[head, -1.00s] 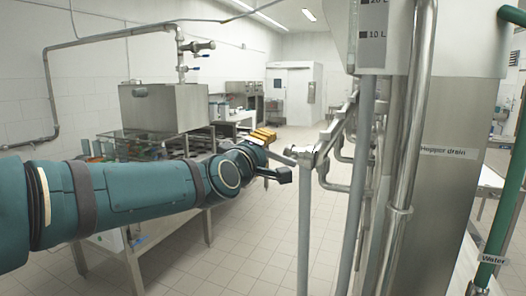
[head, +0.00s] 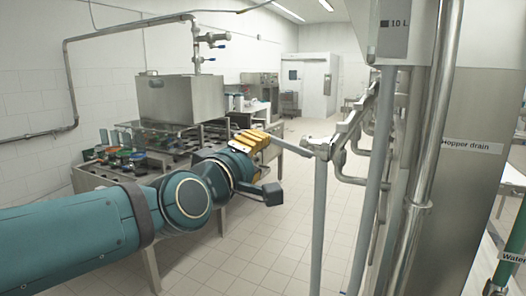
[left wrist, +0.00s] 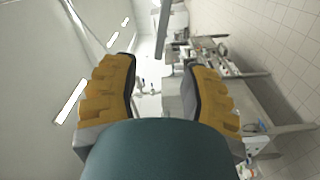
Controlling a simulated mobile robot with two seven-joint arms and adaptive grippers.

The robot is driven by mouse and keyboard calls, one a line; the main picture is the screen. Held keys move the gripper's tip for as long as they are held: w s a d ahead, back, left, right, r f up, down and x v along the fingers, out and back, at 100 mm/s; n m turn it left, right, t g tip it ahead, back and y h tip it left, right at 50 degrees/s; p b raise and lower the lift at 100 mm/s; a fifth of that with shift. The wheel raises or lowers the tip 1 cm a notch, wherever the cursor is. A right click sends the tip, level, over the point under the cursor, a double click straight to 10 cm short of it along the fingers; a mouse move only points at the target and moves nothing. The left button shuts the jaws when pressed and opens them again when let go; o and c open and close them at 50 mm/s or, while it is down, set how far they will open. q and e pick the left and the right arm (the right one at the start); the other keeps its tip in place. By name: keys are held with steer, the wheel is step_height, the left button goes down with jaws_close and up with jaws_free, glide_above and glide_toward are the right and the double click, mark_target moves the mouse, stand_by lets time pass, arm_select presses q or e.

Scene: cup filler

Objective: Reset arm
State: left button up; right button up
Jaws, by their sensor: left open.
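My left arm comes in from the left in the head view. Its gripper (head: 262,140) has yellow-orange fingers and points away, close to the left of the grey pipes. In the left wrist view the two fingers (left wrist: 160,90) stand wide apart with nothing between them. The gripper is open and empty. My right gripper is in neither view.
Vertical grey pipes (head: 319,215) with side branches stand just right of the gripper. A steel column labelled "Hopper drain" (head: 470,190) is at the right. A steel table (head: 95,178) with a steel tank (head: 180,98) stands behind the arm. The tiled floor (head: 270,240) is clear.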

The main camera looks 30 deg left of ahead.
arm_select(q)
steer(key=shift+s, duration=0.3)
stand_by(0.4)
steer(key=w+d+f+m+g+h+b, duration=0.1)
steer(key=w+d+f+m+g, duration=0.15)
steer(key=f, duration=0.95)
steer(key=w+d+f+m+g+h+b, duration=0.1)
steer(key=w+d+f+m+g, duration=0.15)
steer(key=f, duration=0.95)
steer(key=w+d+f+m+g+h+b, duration=0.1)
steer(key=w+d+f+g, duration=0.15)
steer(key=f, duration=0.85)
steer(key=s+d+f+m+g, duration=0.2)
steer(key=s+f, duration=0.3)
steer(key=f, duration=0.5)
steer(key=s+d+f+m+g+h+b, duration=0.1)
steer(key=s+d+f+m+g, duration=0.2)
steer(key=f, duration=0.7)
steer(key=s+d+f+m+g+h+b, duration=0.1)
steer(key=s+d+f+m+g, duration=0.1)
steer(key=s+f, duration=0.5)
step_height(320, 180, down, 4)
steer(key=d+g, duration=0.1)
steer(key=d, duration=0.1)
steer(key=shift+s+d+m, duration=0.3)
steer(key=shift+s, duration=0.1)
